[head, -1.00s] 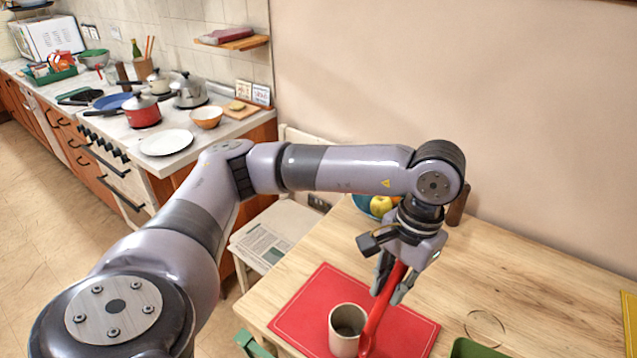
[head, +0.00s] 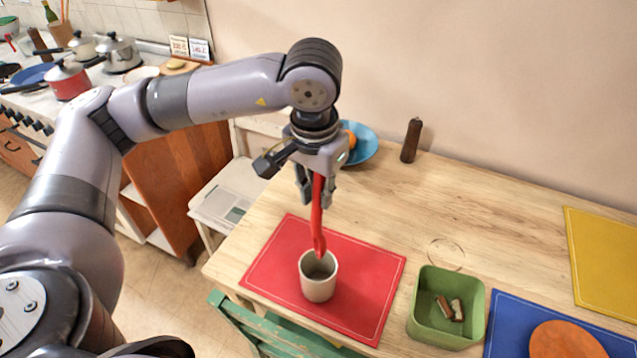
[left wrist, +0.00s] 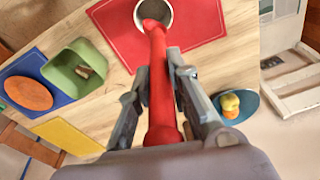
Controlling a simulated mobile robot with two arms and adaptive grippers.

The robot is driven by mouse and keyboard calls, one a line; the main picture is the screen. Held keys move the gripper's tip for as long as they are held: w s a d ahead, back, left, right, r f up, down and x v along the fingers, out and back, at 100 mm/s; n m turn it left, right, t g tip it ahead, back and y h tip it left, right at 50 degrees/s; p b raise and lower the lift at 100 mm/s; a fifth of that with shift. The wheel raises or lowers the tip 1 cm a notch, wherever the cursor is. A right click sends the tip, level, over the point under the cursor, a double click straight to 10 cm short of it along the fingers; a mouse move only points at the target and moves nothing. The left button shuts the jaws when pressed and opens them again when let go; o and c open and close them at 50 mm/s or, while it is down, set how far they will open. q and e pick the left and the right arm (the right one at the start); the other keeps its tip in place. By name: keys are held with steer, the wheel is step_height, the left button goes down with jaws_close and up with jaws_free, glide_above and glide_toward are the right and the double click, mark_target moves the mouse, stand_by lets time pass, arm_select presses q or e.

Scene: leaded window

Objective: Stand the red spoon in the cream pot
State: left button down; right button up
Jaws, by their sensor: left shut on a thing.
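The red spoon (head: 317,215) hangs nearly upright, head down, from my left gripper (head: 317,195), which is shut on its handle. The cream pot (head: 318,285) stands upright on the red placemat (head: 373,290). In the head view the spoon's lower end overlaps the back of the pot's mouth. In the left wrist view the spoon (left wrist: 159,85) reaches from between the fingers (left wrist: 160,100) to the pot's rim (left wrist: 137,14). I cannot tell whether its tip is above the opening or just inside. My right gripper is not in view.
A green bin (head: 446,310) with small brown pieces stands right of the red mat. A blue plate (head: 362,147) with fruit and a dark mill (head: 411,141) stand at the back. Bare wood lies between them. A green chair (head: 262,325) is at the front edge.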

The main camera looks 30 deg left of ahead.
mark_target(318, 209)
arm_select(q)
step_height(318, 209, down, 2)
steer(key=shift+f+b, duration=0.2)
steer(key=shift+b, duration=0.2)
step_height(318, 209, down, 2)
steer(key=shift+f+b, duration=0.1)
steer(key=shift+b, duration=1.05)
step_height(318, 209, down, 6)
steer(key=b, duration=0.6)
steer(key=c, duration=1.4)
jaws_free()
steer(key=shift+r, duration=0.25)
steer(key=r, duration=0.4)
steer(key=s+r, duration=0.1)
steer(key=r, duration=0.6)
steer(key=shift+s+d+r, duration=0.15)
steer(key=shift+r, duration=0.25)
